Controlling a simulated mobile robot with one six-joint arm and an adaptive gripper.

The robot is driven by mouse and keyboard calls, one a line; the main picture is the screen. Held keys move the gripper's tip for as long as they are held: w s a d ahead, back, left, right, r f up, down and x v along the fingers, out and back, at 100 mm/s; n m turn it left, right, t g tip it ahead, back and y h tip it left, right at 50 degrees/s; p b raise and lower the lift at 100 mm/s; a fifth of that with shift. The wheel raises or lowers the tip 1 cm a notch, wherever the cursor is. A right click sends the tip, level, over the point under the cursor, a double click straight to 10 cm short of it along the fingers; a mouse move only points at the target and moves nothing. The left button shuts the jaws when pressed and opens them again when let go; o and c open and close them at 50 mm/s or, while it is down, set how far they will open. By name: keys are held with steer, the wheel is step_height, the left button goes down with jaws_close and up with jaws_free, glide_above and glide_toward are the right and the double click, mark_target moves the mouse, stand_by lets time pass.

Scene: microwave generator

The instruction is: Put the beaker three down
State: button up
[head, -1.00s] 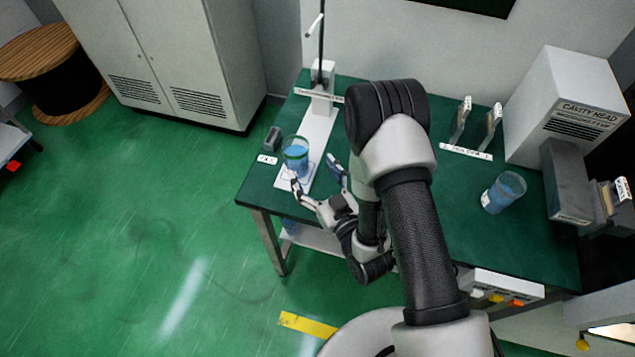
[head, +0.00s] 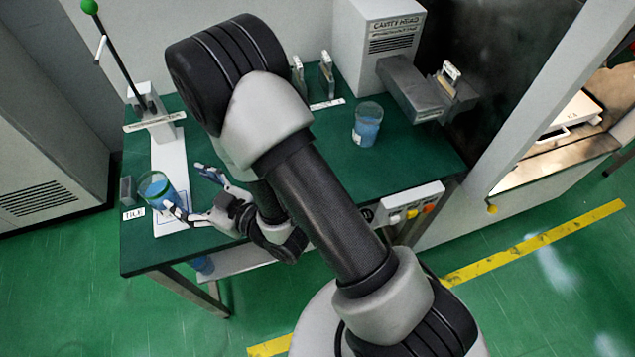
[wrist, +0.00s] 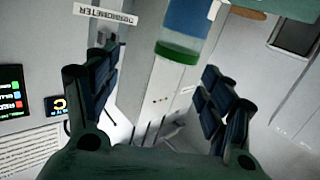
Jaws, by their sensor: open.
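A clear beaker (head: 157,188) with blue liquid and a green rim stands on the white base plate (head: 169,160) at the table's left end. The beaker also shows at the top of the wrist view (wrist: 182,35), beyond the fingers. My gripper (head: 185,188) is open beside it, to its right in the head view, with the fingers spread and nothing held between them. Whether a fingertip touches the glass, I cannot tell. A second beaker (head: 367,124) with blue liquid stands at the table's right part. No number is readable on either beaker.
A stand with a green-knobbed rod (head: 105,40) rises behind the plate. A small grey block (head: 127,190) and a TILE label (head: 134,213) lie left of the beaker. The CAVITY HEAD box (head: 372,45) is at the back right. A blue item (head: 203,264) sits below the tabletop.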

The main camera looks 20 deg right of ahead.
steer(key=w+d+r+m+h, duration=0.1)
steer(key=w+d+r+h, duration=0.35)
steer(key=d+r, duration=0.2)
steer(key=s+d+r+m+g+h, duration=0.3)
steer(key=d+r+h, duration=0.15)
steer(key=d, duration=0.45)
steer(key=s+d+r+m+g, duration=0.2)
steer(key=s+d+r, duration=0.1)
steer(key=s, duration=0.8)
steer(key=s+d+r+m+g+h, duration=0.1)
steer(key=s+d+r+m+g, duration=0.1)
steer(key=s, duration=0.9)
steer(key=d+r+g, duration=0.1)
steer(key=d, duration=0.1)
steer(key=shift+s+d+r, duration=0.35)
steer(key=shift+s, duration=0.05)
